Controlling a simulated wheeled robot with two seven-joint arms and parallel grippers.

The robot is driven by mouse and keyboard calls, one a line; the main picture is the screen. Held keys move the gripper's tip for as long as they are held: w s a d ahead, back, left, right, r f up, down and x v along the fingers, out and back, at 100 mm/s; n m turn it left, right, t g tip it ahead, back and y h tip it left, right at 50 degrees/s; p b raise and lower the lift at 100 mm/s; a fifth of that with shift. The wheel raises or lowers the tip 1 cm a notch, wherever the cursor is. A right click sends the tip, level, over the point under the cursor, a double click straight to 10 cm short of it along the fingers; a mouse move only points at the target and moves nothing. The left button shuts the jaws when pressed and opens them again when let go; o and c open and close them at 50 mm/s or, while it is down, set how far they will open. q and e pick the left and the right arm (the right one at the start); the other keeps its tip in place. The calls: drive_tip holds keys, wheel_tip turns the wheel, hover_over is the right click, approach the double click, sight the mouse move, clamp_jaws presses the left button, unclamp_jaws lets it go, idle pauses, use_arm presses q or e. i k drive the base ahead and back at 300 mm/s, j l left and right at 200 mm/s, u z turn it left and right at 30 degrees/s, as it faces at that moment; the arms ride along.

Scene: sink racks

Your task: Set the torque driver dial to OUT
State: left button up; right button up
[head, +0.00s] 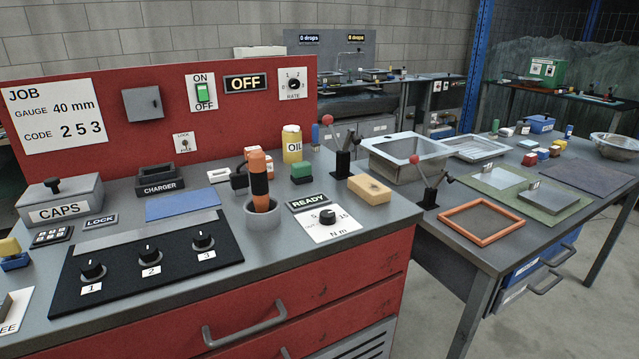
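An orange and black driver (259,180) stands upright in a grey round holder (263,215) on the grey bench top. To its right, a black dial knob (327,216) sits on a white card (336,230) marked 5, 15 and N m. A small word at the card's left edge is too small to read surely. The direction the knob points is hard to tell. A black READY sign (308,202) lies just behind the card. Neither of my grippers is in view, so nothing touches the dial or driver.
A yellow block (370,188) lies right of the card, near two red-knobbed levers (345,150). A black panel with three knobs (150,262) lies left of the driver. Behind, a red board (130,110) carries a green switch and an OFF sign. Bench space in front of the holder is clear.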

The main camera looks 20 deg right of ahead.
sight(327, 218)
drive_tip(key=l+u, duration=0.4)
drive_tip(key=l, duration=0.5)
drive_tip(key=l+u, duration=0.4)
drive_tip(key=l, duration=0.5)
drive_tip(key=k, duration=0.05)
